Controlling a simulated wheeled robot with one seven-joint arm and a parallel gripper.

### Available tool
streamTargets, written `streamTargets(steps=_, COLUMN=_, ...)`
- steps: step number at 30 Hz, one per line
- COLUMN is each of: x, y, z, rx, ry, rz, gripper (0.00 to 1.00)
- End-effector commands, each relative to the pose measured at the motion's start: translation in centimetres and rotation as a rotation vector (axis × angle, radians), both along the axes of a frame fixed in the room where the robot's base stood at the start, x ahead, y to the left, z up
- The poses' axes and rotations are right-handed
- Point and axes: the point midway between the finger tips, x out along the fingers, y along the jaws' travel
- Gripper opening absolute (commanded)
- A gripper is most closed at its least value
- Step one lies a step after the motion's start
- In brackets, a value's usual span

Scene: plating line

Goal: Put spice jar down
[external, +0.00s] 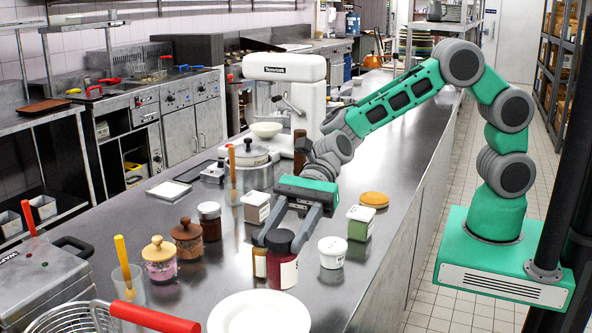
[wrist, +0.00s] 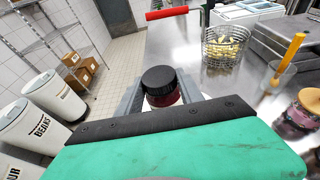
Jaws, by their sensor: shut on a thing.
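My gripper (external: 282,241) reaches down over the steel counter (external: 330,300) and is shut on the spice jar (external: 283,270), a jar with dark red contents and a pale label. In the wrist view the jar's black lid (wrist: 158,80) shows between the two fingers of my gripper (wrist: 160,96), with a bit of red below it. The jar looks upright. Its base is close to the counter in the external view, but I cannot tell whether it touches.
A small jar (external: 260,262) stands just left of the held jar, and a white tub (external: 332,252) stands to its right. A white plate (external: 258,315) lies in front. A wire basket with a red handle (external: 155,318) is at front left. Corked jars (external: 160,258) stand further left.

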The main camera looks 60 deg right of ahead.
Motion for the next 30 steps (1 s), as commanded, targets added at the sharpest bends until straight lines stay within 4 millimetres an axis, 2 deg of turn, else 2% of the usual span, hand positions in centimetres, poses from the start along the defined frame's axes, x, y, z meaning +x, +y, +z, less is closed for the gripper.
streamTargets(steps=3, x=1.4, y=1.7, z=-2.8, rx=-0.001, ry=0.004, rz=0.003, gripper=0.0)
streamTargets(steps=6, x=2.3, y=2.7, z=-4.4, rx=0.0, ry=0.002, rz=0.0, gripper=0.0)
streamTargets(steps=11, x=3.1, y=3.5, z=-5.8, rx=0.001, ry=0.001, rz=0.001, gripper=0.0)
streamTargets(steps=15, x=3.1, y=3.5, z=-8.0, rx=-0.001, ry=0.004, rz=0.0, gripper=0.0)
streamTargets(steps=18, x=3.1, y=3.5, z=-8.7, rx=0.001, ry=0.0, rz=0.0, gripper=0.0)
streamTargets(steps=26, x=3.1, y=3.5, z=-9.1, rx=0.001, ry=0.0, rz=0.001, gripper=0.0)
streamTargets(steps=27, x=3.1, y=3.5, z=-9.2, rx=0.0, ry=0.0, rz=0.001, gripper=0.45)
streamTargets(steps=30, x=3.0, y=3.5, z=-9.1, rx=0.0, ry=0.001, rz=0.001, gripper=0.53)
